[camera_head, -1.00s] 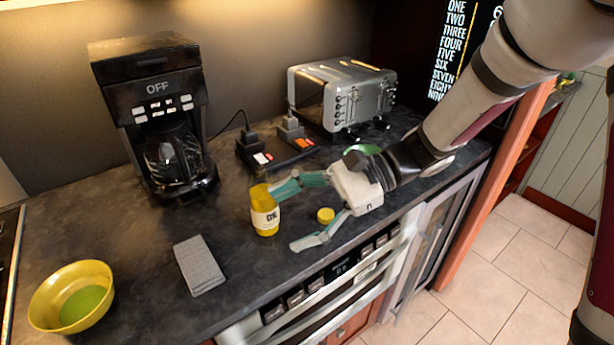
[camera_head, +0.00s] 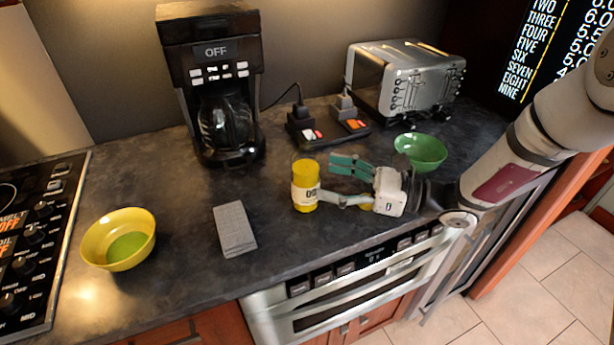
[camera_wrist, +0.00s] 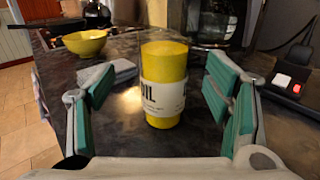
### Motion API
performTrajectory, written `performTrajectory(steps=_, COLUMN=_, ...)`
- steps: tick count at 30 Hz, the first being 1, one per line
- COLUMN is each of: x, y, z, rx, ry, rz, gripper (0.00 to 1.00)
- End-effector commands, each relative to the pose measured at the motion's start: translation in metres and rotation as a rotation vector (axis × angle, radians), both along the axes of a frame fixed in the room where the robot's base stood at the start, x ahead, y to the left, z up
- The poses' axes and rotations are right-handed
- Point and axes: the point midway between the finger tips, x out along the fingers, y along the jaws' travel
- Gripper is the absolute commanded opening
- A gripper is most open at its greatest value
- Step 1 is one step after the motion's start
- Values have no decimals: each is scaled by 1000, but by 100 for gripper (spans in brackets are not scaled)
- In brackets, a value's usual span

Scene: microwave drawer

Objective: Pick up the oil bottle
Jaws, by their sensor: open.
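The oil bottle (camera_head: 305,187) is a yellow cylinder with a white label and dark lettering, upright on the dark counter. My gripper (camera_head: 335,180) is open just to its right in the head view, with its teal-padded fingers pointing at the bottle. In the wrist view the oil bottle (camera_wrist: 163,84) stands ahead, centred between the two spread fingers of my gripper (camera_wrist: 160,108). The fingers show clear gaps on both sides of the bottle. Nothing is held.
A grey folded cloth-like block (camera_head: 234,229) and a yellow bowl (camera_head: 118,238) lie to the left. A green bowl (camera_head: 420,151) sits behind my gripper. The counter's front edge is close.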

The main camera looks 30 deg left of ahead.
Motion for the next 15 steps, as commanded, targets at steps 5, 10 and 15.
performTrajectory(steps=5, x=-2, y=11, z=0, rx=-1, ry=0, rz=1, gripper=72)
performTrajectory(steps=10, x=-2, y=33, z=2, rx=0, ry=0, rz=4, gripper=72)
performTrajectory(steps=15, x=-3, y=54, z=3, rx=-1, ry=0, rz=2, gripper=72)
